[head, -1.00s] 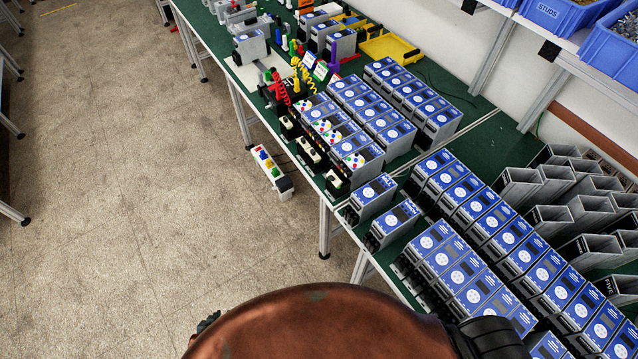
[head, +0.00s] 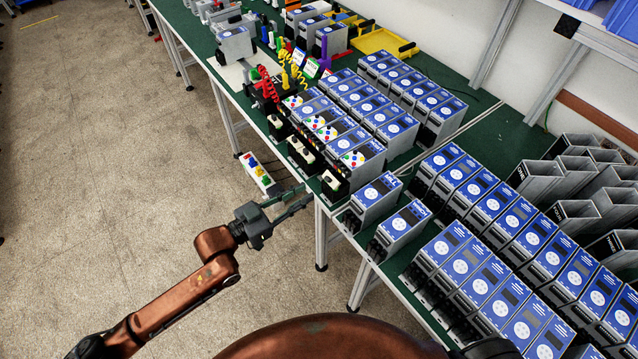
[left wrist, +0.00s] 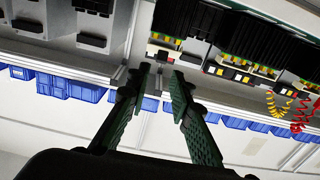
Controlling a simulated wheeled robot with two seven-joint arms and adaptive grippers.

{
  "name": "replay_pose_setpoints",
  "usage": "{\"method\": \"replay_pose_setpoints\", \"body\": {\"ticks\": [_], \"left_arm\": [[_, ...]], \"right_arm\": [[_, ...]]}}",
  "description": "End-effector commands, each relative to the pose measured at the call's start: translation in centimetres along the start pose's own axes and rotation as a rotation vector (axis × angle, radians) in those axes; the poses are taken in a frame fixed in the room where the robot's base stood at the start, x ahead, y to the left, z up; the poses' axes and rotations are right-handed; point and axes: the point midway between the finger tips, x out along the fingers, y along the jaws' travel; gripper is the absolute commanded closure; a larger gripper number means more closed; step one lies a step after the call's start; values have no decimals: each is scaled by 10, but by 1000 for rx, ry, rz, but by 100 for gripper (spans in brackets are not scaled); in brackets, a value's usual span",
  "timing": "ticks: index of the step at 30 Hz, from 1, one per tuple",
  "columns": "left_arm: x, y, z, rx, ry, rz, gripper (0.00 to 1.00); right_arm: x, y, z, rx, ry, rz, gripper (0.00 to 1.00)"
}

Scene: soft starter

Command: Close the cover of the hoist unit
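Many grey soft starter units with blue covers stand in rows on the green bench. Two stand apart at the bench's front edge: a left unit (head: 377,197) and a right unit (head: 403,228), each with a small white label. The labels are too small to read, so I cannot tell which unit is the hoist unit or whether its cover is open. My left gripper (head: 306,194) is open and empty, just off the bench's front edge, left of these two units. Its two green-black fingers also show apart in the left wrist view (left wrist: 163,72). My right gripper is out of view.
Units with coloured buttons (head: 351,161) stand just beyond the left gripper. A white button box (head: 257,174) is beside the bench edge. Empty grey housings (head: 560,178) stand at the right. The floor (head: 110,200) left of the bench is clear.

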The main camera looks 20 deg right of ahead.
Motion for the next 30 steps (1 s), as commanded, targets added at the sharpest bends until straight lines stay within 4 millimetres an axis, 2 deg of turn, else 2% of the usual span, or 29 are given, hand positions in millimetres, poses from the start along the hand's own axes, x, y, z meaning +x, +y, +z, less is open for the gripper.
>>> {"method": "replay_pose_setpoints", "body": {"ticks": [9,13,18,25,30], "left_arm": [[48,0,-1,-2,3,-1,80],[62,-1,-1,-1,2,-3,80],[70,-1,-1,1,1,-3,80],[70,-1,-1,1,1,-3,80],[70,-1,-1,1,1,-3,91]], "right_arm": [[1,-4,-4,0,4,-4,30],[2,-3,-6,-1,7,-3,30],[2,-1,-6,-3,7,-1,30],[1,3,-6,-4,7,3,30],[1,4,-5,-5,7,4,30]]}}
